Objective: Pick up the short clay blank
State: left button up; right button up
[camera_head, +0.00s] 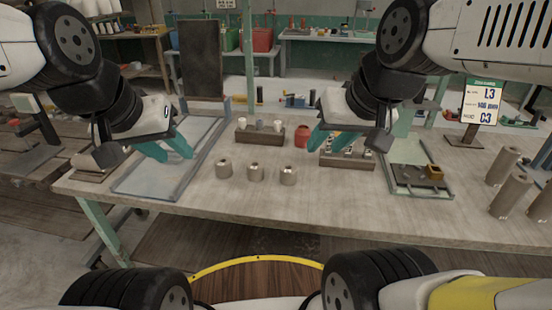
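Three short grey-brown clay cylinders stand upright in a row on the middle of the table: a left one (225,169), a middle one (256,173) and a right one (288,177). They look close in size, and I cannot tell which is the shortest. My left gripper (177,156) has teal fingers spread apart and empty, above the tray at the left, left of the row. My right gripper (323,150) has its teal fingers apart, behind and right of the right cylinder, in front of a dark rack. Neither gripper touches a cylinder.
Taller clay cylinders (503,165) stand at the table's right end. A framed tray (404,196) holds a dark plate. Dark racks (258,137) with small items and a red jar (302,136) stand behind the row. The table front (330,215) is clear.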

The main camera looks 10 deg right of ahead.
aim_at(223, 164)
jog(key=z, duration=1.75)
jog(key=j+u, duration=0.4)
jog(key=j, duration=1.3)
